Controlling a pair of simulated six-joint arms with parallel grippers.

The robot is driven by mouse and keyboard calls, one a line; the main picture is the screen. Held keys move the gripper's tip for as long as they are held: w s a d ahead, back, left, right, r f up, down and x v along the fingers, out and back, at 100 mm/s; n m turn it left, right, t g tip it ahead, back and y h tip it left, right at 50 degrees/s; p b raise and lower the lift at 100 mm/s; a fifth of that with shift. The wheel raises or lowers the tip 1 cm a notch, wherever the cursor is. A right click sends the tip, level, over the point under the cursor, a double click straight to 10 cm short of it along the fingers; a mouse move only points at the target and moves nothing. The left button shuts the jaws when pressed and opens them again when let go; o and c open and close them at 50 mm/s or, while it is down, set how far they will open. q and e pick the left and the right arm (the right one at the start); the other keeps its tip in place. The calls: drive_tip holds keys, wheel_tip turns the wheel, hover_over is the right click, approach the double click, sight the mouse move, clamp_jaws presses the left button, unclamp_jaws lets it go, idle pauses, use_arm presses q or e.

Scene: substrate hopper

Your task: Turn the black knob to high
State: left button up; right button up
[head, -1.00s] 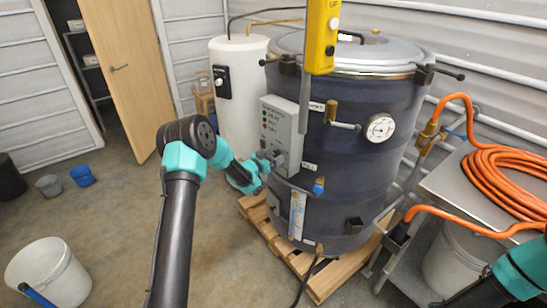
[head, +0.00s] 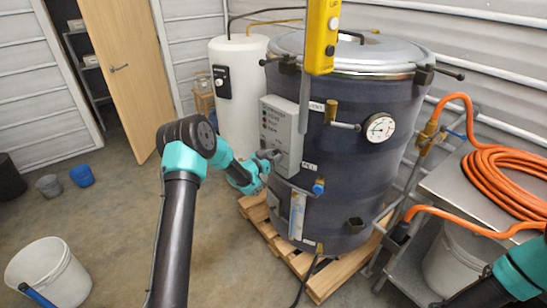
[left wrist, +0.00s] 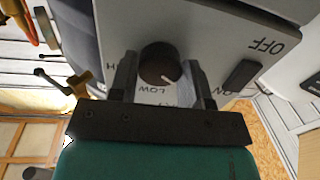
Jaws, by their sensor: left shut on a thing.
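The black knob (left wrist: 158,62) is on the face of a grey control box (head: 281,133), which is mounted on the side of a dark drum. In the left wrist view the panel's lettering is upside down. The knob's white mark points down and slightly right, beside the word LOW; an H shows to the left and OFF at the upper right. My left gripper (head: 272,157) is shut on the knob, with one finger on each side in the left wrist view (left wrist: 161,75). In the head view the gripper hides the knob. My right gripper is out of view.
A yellow hoist pendant (head: 322,38) hangs in front of the drum (head: 350,165). A black rectangular switch (left wrist: 243,75) is near the knob. A valve (head: 331,112) and a dial gauge (head: 380,127) are right of the box. A metal table (head: 462,195) with orange hose stands at right.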

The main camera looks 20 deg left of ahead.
use_arm(q)
drive_tip(key=shift+m, duration=0.3)
drive_tip(key=m, duration=2.3)
idle(0.4)
drive_tip(key=o, duration=0.9)
drive_tip(key=shift+s+a, duration=0.1)
drive_tip(key=v, duration=1.7)
drive_tip(key=shift+s, duration=0.1)
